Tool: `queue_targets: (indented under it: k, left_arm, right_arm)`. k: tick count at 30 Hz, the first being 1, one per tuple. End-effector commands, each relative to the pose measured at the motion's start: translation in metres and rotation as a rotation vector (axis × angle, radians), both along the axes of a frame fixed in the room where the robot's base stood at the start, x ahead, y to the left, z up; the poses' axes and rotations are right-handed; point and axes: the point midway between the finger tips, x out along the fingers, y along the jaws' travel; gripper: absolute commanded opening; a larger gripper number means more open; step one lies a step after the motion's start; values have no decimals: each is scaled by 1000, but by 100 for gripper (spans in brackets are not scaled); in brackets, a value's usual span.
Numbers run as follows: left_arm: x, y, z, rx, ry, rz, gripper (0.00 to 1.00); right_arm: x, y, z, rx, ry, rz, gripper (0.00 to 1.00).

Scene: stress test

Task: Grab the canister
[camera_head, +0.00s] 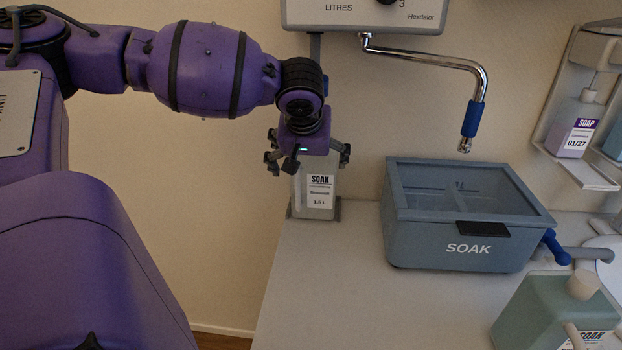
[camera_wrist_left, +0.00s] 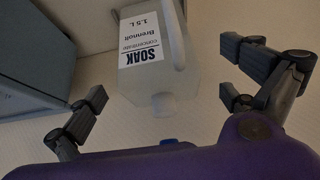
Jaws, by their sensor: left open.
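A pale translucent canister (camera_head: 299,195) with a white SOAK label stands upright at the far left of the counter, near the wall. My left gripper (camera_head: 308,158) is directly above it and hides its top in the head view. In the left wrist view the canister (camera_wrist_left: 186,66) appears neck toward me, with its label readable. My left gripper (camera_wrist_left: 165,88) is open there, its fingers spread to either side of the canister's neck, with gaps and no visible contact. My right gripper is not in view.
A grey-blue lidded SOAK box (camera_head: 470,252) stands right of the canister. A chrome spout (camera_head: 430,58) with a blue tip hangs above it. A green SOAK container (camera_head: 540,312) is at the lower right. A wall rack (camera_head: 580,172) holds a soap bottle. The counter (camera_head: 340,300) front is clear.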

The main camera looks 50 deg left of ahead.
Motion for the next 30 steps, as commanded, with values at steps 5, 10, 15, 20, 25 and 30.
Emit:
queue_targets:
  k: [5, 10, 15, 20, 25, 30]
  left_arm:
    - [9, 6, -23, -4, 3, 0, 100]
    - [19, 10, -43, -6, 3, 0, 100]
    - [29, 17, -61, -4, 2, 0, 100]
    - [32, 21, -65, -1, 2, 1, 100]
    - [32, 21, -64, 0, 1, 1, 100]
    - [32, 21, -64, 0, 1, 1, 78]
  right_arm:
    - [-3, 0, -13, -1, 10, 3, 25]
    - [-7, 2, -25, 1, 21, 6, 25]
    - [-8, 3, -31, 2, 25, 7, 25]
    - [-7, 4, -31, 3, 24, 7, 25]
    - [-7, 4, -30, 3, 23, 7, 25]
    - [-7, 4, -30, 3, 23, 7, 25]
